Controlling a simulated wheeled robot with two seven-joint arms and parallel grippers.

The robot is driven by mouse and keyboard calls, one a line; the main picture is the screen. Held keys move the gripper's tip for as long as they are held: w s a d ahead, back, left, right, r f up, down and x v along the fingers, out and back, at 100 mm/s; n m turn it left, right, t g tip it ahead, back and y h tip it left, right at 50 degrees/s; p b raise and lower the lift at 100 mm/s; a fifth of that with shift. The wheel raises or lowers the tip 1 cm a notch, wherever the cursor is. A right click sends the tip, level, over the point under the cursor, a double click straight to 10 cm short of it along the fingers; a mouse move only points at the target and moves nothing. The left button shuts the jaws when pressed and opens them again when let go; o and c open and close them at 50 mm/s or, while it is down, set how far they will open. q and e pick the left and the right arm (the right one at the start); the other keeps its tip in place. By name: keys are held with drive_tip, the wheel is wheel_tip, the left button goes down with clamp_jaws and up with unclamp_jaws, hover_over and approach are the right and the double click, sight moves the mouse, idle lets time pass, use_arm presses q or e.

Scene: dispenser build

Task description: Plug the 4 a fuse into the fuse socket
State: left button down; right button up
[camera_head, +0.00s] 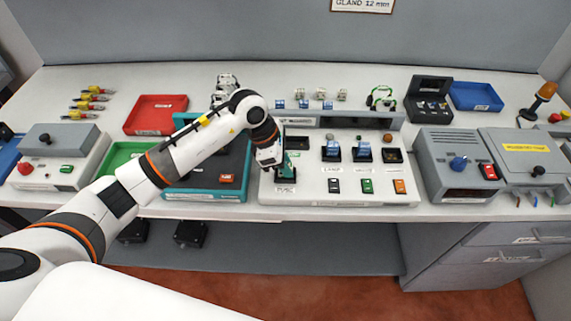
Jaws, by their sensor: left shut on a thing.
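My left arm comes in from the left and reaches down to the white panel unit (337,197). My left gripper (285,171) is at the left end of this unit, shut and pointing down, just above a small label (286,190) on its front that is too small to read surely. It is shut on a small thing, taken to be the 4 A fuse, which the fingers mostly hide. The fuse socket is hidden at or under the fingertips; I cannot tell whether fuse and socket touch. My right gripper is not in view.
Blue-topped modules (362,152) and coloured switches (367,186) sit right of the gripper. A teal tray (200,193) is close on the left. A black case (429,107) and a blue tray (476,96) stand behind right.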

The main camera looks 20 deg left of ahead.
use_arm(q)
drive_tip(key=shift+f+b, duration=0.2)
drive_tip(key=shift+b, duration=0.15)
idle(0.7)
drive_tip(key=shift+s+f, duration=0.1)
drive_tip(key=shift+f, duration=0.1)
idle(0.5)
drive_tip(key=c, duration=1.5)
unclamp_jaws()
drive_tip(key=shift+c, duration=1)
drive_tip(key=shift+o, duration=0.5)
